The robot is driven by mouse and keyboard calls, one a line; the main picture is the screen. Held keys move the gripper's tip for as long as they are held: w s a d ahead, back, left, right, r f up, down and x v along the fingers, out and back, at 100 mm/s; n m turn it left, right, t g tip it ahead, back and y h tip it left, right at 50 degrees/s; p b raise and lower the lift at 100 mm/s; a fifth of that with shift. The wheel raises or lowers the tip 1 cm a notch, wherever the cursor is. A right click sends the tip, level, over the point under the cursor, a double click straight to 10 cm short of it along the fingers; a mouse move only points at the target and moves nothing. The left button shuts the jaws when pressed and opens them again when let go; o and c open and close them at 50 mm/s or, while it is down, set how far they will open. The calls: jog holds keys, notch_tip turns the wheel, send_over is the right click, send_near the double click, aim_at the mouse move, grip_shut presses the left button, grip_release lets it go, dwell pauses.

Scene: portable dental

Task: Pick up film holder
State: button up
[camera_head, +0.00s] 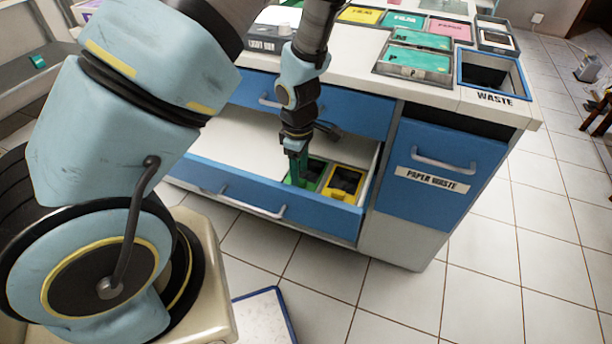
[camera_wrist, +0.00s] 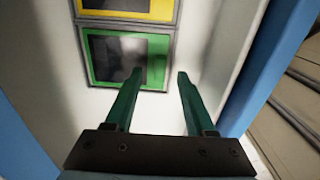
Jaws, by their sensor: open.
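An open blue-fronted drawer (camera_head: 243,196) holds a green-rimmed container (camera_head: 317,168) and a yellow-rimmed container (camera_head: 344,182) at its right end. Dark contents show inside both; I cannot tell which thing is the film holder. My gripper (camera_head: 297,180) points down into the drawer at the left side of the green-rimmed container. In the wrist view my gripper (camera_wrist: 160,74) is open, its two green fingers apart with nothing between them. There the green-rimmed container (camera_wrist: 156,80) lies just beyond the fingertips, and the yellow-rimmed container (camera_wrist: 168,10) is farther up, cut by the frame edge.
The drawer's left part is bare. The counter (camera_head: 357,45) above carries colored labelled trays, a light box (camera_head: 270,42) and a waste bin opening (camera_head: 490,75). A paper waste drawer (camera_head: 445,160) is shut at the right. A blue-edged white panel (camera_head: 262,318) lies on the tiled floor.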

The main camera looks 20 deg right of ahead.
notch_tip(320, 180, down, 2)
jog(key=shift+f, duration=0.2)
grip_shut()
dwell(0.4)
